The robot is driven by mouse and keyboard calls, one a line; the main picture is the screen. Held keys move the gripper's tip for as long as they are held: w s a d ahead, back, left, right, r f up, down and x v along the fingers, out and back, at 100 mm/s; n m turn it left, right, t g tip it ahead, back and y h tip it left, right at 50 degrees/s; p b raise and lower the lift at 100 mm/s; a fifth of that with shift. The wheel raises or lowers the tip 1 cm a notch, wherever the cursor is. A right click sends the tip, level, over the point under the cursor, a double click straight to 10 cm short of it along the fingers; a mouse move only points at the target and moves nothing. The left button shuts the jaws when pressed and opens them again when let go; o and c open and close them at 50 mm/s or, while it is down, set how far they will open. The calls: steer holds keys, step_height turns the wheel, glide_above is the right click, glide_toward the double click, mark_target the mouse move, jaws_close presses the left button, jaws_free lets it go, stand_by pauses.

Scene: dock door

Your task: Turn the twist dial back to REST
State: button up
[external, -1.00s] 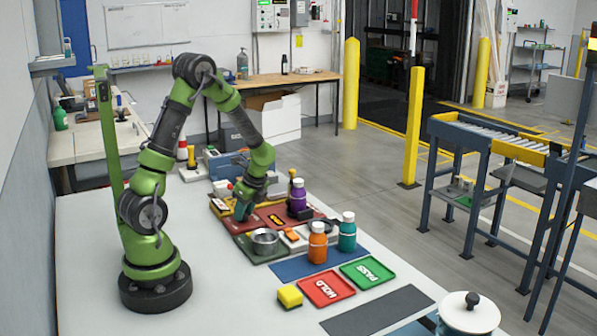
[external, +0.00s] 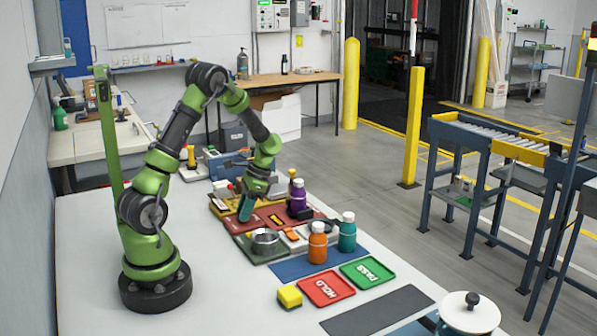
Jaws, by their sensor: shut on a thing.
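My gripper (external: 244,217) is down at the red-brown board (external: 262,222) on the white table, its end tilted down and to the left. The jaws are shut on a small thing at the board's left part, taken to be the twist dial. The jaws cover it, so its pointer and the REST mark cannot be made out. A small dark label with orange lettering (external: 277,220) lies on the board just right of my gripper.
A metal cup (external: 265,242) stands in front of my gripper. Purple (external: 298,196), orange (external: 317,245) and teal (external: 347,232) bottles stand to the right. Red HOLD (external: 326,290) and green PASS (external: 367,273) trays and a yellow block (external: 289,296) lie nearer. The table's left front is clear.

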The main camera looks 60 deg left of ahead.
steer(key=shift+n+h, duration=0.5)
steer(key=shift+n, duration=0.7)
steer(key=o, duration=1)
steer(key=v, duration=1.7)
steer(key=shift+a+f, duration=0.1)
